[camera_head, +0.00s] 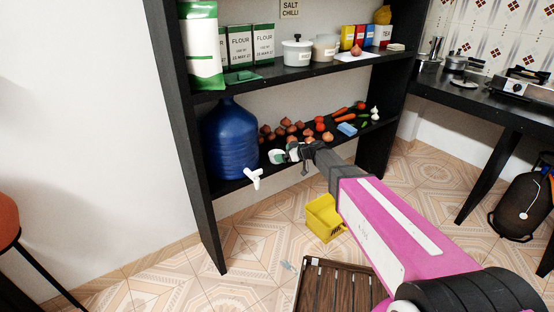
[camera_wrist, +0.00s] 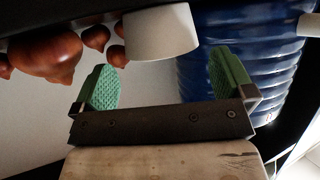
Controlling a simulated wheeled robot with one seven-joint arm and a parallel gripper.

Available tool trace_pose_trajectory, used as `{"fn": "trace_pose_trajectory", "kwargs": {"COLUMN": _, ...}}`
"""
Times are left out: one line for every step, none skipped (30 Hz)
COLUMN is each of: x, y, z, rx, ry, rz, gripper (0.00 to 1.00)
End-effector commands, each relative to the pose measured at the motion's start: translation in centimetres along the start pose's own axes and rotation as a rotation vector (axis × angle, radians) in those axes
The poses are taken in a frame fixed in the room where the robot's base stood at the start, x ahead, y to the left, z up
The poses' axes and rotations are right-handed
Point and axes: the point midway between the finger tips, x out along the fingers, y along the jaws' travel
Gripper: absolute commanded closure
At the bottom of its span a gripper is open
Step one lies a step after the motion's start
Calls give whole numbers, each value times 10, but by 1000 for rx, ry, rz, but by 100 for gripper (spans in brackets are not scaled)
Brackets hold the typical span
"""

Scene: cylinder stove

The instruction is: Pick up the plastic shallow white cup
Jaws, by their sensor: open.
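The white cup (camera_wrist: 160,32) shows in the wrist view as a shallow, plain white form at the top middle. It lies ahead of the gap between my green finger pads, slightly left of the gap's centre. My gripper (camera_wrist: 165,75) is open, and nothing is seen clamped between its fingers. In the head view my gripper (camera_head: 285,153) reaches over the lower shelf, just right of the blue water container. The cup is hard to separate from the fingertips there. I cannot tell how far the fingertips are from it.
The blue container (camera_head: 230,140) with a white tap (camera_head: 254,178) stands close left of my gripper; it also shows in the wrist view (camera_wrist: 195,75). Onions (camera_wrist: 45,50) and other vegetables lie nearby on the lower shelf (camera_head: 228,187). A yellow crate (camera_head: 322,217) sits on the floor.

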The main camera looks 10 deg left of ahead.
Motion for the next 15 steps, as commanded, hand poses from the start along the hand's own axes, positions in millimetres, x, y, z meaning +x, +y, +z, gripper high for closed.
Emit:
{"fn": "trace_pose_trajectory", "kwargs": {"x": 6, "y": 0, "z": 1, "rx": 0, "ry": 0, "rz": -2, "gripper": 0}}
{"fn": "trace_pose_trajectory", "kwargs": {"x": 10, "y": 0, "z": 1, "rx": 0, "ry": 0, "rz": -2, "gripper": 0}}
{"fn": "trace_pose_trajectory", "kwargs": {"x": 16, "y": 0, "z": 1, "rx": 0, "ry": 0, "rz": -3, "gripper": 0}}
{"fn": "trace_pose_trajectory", "kwargs": {"x": 20, "y": 0, "z": 2, "rx": 0, "ry": 0, "rz": -3, "gripper": 0}}
{"fn": "trace_pose_trajectory", "kwargs": {"x": 25, "y": 0, "z": 2, "rx": 1, "ry": 0, "rz": -2, "gripper": 0}}
{"fn": "trace_pose_trajectory", "kwargs": {"x": 31, "y": 0, "z": 3, "rx": 1, "ry": 0, "rz": -1, "gripper": 0}}
{"fn": "trace_pose_trajectory", "kwargs": {"x": 35, "y": 0, "z": 3, "rx": 1, "ry": 0, "rz": -1, "gripper": 0}}
{"fn": "trace_pose_trajectory", "kwargs": {"x": 39, "y": 0, "z": 3, "rx": 1, "ry": 0, "rz": -1, "gripper": 0}}
{"fn": "trace_pose_trajectory", "kwargs": {"x": 43, "y": 0, "z": 3, "rx": 1, "ry": 0, "rz": -2, "gripper": 0}}
{"fn": "trace_pose_trajectory", "kwargs": {"x": 45, "y": 0, "z": 3, "rx": 1, "ry": 0, "rz": -2, "gripper": 0}}
{"fn": "trace_pose_trajectory", "kwargs": {"x": 47, "y": -1, "z": 3, "rx": 1, "ry": 0, "rz": -2, "gripper": 0}}
{"fn": "trace_pose_trajectory", "kwargs": {"x": 48, "y": -1, "z": 3, "rx": 1, "ry": -1, "rz": -1, "gripper": 0}}
{"fn": "trace_pose_trajectory", "kwargs": {"x": 47, "y": -1, "z": 3, "rx": 1, "ry": 0, "rz": -1, "gripper": 0}}
{"fn": "trace_pose_trajectory", "kwargs": {"x": 47, "y": -1, "z": 3, "rx": 1, "ry": 0, "rz": -1, "gripper": 0}}
{"fn": "trace_pose_trajectory", "kwargs": {"x": 47, "y": -1, "z": 3, "rx": 1, "ry": 0, "rz": -1, "gripper": 0}}
